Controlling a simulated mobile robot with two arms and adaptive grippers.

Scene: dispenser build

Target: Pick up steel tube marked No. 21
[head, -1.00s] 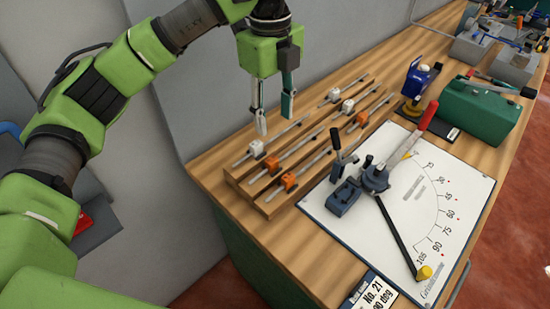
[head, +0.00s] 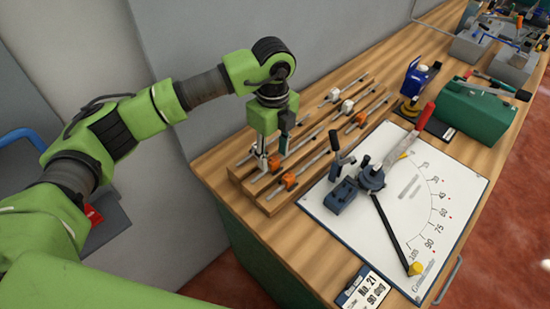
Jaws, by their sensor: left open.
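Several thin steel tubes lie on a stepped wooden rack (head: 262,203), with white and orange clips on them. One tube (head: 312,160) lies on the front step, with an orange clip (head: 288,181) near its left end. I cannot read a number on any tube. A card (head: 368,291) reading "No. 21, 90 deg" lies at the bench's front edge. My left gripper (head: 272,158) is open and points down over the left end of the rack's back tubes. Its fingers hide the near white clip; contact with a tube cannot be told. My right gripper is out of view.
A bending tool (head: 372,180) with a red-tipped lever stands on a white angle-scale board (head: 425,205) right of the rack. A blue device (head: 415,78) and a green box (head: 480,110) stand farther back. A grey wall (head: 215,60) rises behind the bench.

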